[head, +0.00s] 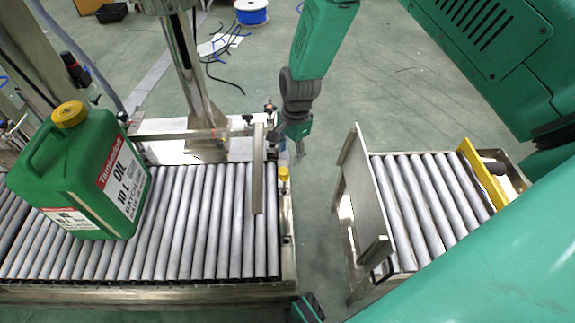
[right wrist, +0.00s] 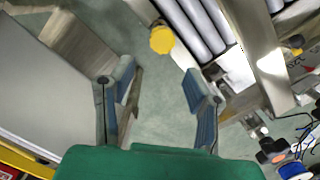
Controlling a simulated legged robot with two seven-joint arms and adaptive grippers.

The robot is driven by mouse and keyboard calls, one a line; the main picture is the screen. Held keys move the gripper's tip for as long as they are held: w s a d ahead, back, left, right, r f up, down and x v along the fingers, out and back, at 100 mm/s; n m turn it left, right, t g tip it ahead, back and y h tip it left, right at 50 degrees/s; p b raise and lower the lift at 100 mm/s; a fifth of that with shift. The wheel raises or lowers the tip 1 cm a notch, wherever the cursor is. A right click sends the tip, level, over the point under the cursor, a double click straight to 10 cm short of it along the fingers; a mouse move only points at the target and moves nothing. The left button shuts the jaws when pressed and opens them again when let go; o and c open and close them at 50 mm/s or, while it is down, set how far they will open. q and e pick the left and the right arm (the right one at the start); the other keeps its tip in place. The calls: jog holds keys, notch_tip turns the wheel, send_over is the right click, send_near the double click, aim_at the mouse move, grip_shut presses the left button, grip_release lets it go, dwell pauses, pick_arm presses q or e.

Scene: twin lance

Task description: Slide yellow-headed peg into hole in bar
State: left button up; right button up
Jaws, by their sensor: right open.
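The yellow-headed peg (head: 284,174) is at the right end of the left roller conveyor; its round yellow head also shows in the right wrist view (right wrist: 162,39). I cannot tell how its shaft sits. A narrow metal bar (head: 259,170) lies over the rollers just left of the peg; no hole in it can be made out. My right gripper (head: 296,147) is just beyond the peg in the head view. In the right wrist view its fingers (right wrist: 160,78) are apart and empty, with the yellow head beyond the tips.
A green oil canister (head: 91,170) with a yellow cap stands on the left roller conveyor (head: 150,296). A second, shorter roller conveyor (head: 352,190) with a yellow end plate stands to the right. Bare floor shows between the two. A blue cable spool (head: 251,12) lies at the back.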

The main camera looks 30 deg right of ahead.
notch_tip(320, 180, up, 2)
jog(key=shift+d+r, duration=0.15)
jog(key=shift+r, duration=0.05)
dwell(0.4)
jog(key=s+r+n+h+p, duration=0.1)
jog(key=s+n+p, duration=0.9)
jog(key=s, duration=2)
jog(key=r+n, duration=0.2)
jog(key=n, duration=0.4)
jog(key=shift+s+d+t, duration=0.15)
jog(key=shift+d+t, duration=0.25)
